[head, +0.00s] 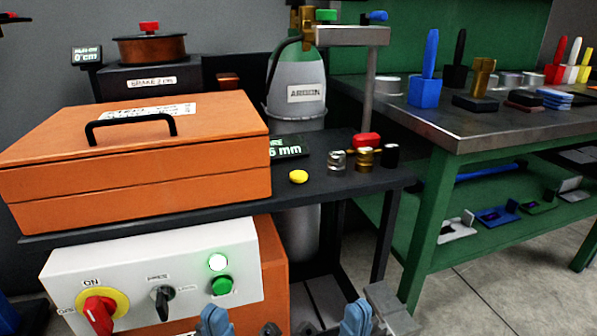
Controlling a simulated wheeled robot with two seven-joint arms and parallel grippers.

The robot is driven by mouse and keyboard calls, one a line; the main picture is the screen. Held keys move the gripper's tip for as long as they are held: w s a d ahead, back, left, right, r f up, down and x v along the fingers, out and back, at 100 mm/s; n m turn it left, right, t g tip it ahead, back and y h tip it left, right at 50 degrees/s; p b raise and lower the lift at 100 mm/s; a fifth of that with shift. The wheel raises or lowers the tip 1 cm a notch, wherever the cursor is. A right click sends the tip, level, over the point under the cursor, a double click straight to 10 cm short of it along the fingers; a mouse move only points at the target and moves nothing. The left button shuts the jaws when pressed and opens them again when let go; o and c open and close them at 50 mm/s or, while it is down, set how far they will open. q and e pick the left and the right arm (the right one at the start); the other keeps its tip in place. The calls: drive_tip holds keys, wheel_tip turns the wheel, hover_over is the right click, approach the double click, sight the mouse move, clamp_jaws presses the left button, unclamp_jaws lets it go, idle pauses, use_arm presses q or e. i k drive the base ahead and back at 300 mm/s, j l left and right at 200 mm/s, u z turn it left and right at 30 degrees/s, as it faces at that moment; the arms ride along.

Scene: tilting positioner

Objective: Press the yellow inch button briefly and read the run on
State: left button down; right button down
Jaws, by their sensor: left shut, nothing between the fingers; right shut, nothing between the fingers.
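The yellow inch button (298,177) is a small round cap on the dark shelf, right of the orange case. Nothing touches it. A small run-on display (87,55) at the upper left reads "0 cm". My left gripper (215,321) shows blue fingertips at the bottom edge, in front of the white control panel and well below the button. My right gripper (355,318) shows blue fingertips at the bottom edge, further right. Both are shut and empty, apart from the button. Most of each gripper is cut off by the frame.
The orange case (140,160) with a black handle stands left of the button. A wire display (288,149), partly hidden by it, ends in "6 mm". Small fittings (364,158) stand to the right. The white panel (155,262) has a red switch and lit green lamp. A green bench (455,143) stands right.

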sight(297, 177)
drive_tip(key=k+j+z, duration=0.15)
drive_tip(key=j, duration=0.3)
drive_tip(key=j+z, duration=0.15)
drive_tip(key=j, duration=0.25)
drive_tip(key=k+j+z, duration=0.15)
drive_tip(key=j, duration=0.25)
drive_tip(key=k+j+z, duration=0.15)
drive_tip(key=j, duration=0.25)
drive_tip(key=k+j+z, duration=0.15)
drive_tip(key=j, duration=0.25)
